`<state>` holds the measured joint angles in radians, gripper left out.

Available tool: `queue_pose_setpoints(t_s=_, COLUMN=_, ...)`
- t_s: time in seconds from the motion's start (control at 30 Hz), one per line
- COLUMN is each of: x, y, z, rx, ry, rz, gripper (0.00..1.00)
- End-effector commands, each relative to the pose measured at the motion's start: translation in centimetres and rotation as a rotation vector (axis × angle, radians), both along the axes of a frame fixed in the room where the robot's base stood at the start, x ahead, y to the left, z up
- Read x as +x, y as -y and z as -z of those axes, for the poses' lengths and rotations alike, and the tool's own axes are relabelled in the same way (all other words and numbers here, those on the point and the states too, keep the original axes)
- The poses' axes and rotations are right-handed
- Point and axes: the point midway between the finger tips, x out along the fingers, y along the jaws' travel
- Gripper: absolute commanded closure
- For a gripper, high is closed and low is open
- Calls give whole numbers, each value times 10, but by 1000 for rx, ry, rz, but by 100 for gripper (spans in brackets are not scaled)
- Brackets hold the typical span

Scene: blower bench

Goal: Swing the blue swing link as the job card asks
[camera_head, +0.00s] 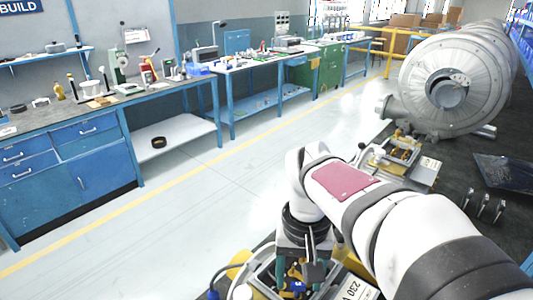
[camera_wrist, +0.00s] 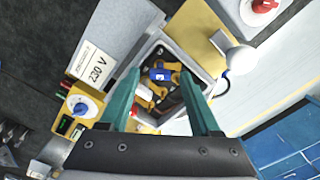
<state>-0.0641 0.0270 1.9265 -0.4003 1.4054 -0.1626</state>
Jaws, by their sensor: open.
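The blue swing link (camera_wrist: 160,75) sits inside an open grey terminal box (camera_wrist: 188,55), among yellow-orange parts. Blue also shows in the box at the bottom of the head view (camera_head: 297,288), beneath my gripper. A white card (camera_wrist: 92,62) reading "230 V" lies beside the box; it also shows in the head view (camera_head: 356,289). My gripper (camera_wrist: 160,77) points down over the box, its two teal fingers apart on either side of the link in the picture. Nothing is held. I cannot tell the fingertips' height above the link. The lower part of the box is partly hidden by my gripper.
A yellow panel with a blue knob (camera_wrist: 81,108) stands left of the box in the wrist view. A red knob (camera_wrist: 264,5) and a white rounded part (camera_wrist: 243,57) are at upper right. A large grey blower (camera_head: 450,85) stands farther along the bench.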

Motion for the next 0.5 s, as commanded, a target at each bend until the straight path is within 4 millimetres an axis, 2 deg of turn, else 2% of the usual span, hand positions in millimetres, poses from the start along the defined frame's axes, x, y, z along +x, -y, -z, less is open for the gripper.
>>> queue_pose_setpoints(t_s=0.27, x=0, y=0, z=4, rx=1, ry=-1, rz=1, gripper=36)
queue_pose_setpoints(t_s=0.37, x=0, y=0, z=3, rx=0, ry=0, rz=1, gripper=51)
queue_pose_setpoints(t_s=0.5, x=0, y=0, z=3, rx=0, ry=0, rz=1, gripper=76)
